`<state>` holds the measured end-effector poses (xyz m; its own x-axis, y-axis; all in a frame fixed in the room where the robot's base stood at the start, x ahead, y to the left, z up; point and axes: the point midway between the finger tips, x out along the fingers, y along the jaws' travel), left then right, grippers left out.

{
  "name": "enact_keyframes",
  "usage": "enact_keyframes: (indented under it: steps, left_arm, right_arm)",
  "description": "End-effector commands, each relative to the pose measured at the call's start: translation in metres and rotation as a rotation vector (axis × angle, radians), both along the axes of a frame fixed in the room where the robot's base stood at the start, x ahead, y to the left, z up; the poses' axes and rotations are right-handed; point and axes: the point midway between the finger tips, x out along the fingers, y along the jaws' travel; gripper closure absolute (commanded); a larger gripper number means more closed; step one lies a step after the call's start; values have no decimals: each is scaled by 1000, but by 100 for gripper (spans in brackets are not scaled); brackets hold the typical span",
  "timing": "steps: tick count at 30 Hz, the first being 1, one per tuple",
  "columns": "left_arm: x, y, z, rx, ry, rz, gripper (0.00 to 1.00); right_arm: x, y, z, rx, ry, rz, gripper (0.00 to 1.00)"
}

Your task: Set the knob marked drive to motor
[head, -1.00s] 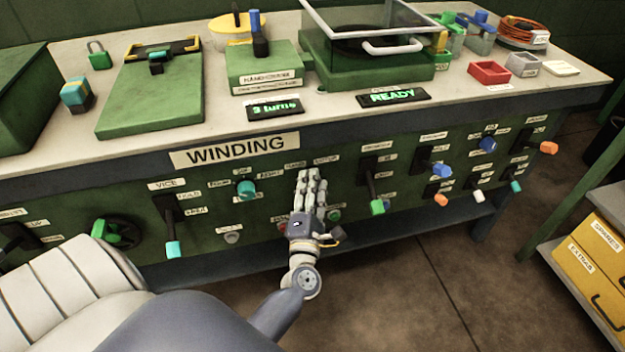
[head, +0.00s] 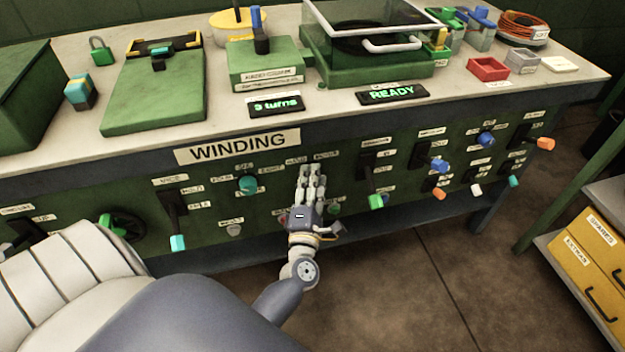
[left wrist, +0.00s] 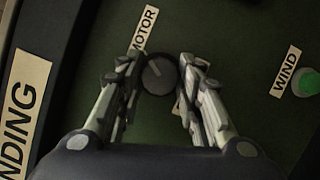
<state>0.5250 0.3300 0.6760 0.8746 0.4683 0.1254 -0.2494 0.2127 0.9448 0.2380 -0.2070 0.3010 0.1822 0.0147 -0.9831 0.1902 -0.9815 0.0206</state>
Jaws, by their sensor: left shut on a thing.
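A round dark knob (left wrist: 158,75) is between the fingers of my left gripper (left wrist: 156,78) in the left wrist view. The gripper is shut on its sides. A pale mark on the knob's face slants toward the upper left of that picture. A white label reading MOTOR (left wrist: 143,30) is just above the knob there. Another label behind the right finger is mostly hidden. In the head view my left gripper (head: 311,180) is at the green front panel below the bench top, and its fingers hide the knob. My right gripper is not in view.
A green WIND button (left wrist: 303,84) is to the right in the left wrist view. A WINDING sign (head: 238,146) is above left of the hand. A teal knob (head: 247,184), a green-tipped lever (head: 376,200) and a teal-tipped lever (head: 177,242) flank the hand.

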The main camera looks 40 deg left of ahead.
Motion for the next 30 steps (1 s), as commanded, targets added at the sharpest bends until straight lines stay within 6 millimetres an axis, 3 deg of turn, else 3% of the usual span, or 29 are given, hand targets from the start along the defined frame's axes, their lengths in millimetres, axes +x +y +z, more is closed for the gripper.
enact_keyframes:
  steps: [2,3,5,19,30]
  left_arm:
    - [0,-1,-1,1,3,-3,91]
    - [0,-1,-1,0,2,-4,62]
    - [0,-1,-1,1,2,-2,49]
    - [-9,-5,-2,0,1,0,48]
    - [-74,-40,-12,0,5,-2,48]
  right_arm:
    - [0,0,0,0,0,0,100]
    - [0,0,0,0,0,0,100]
    - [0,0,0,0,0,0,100]
    - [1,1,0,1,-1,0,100]
    - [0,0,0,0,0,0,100]
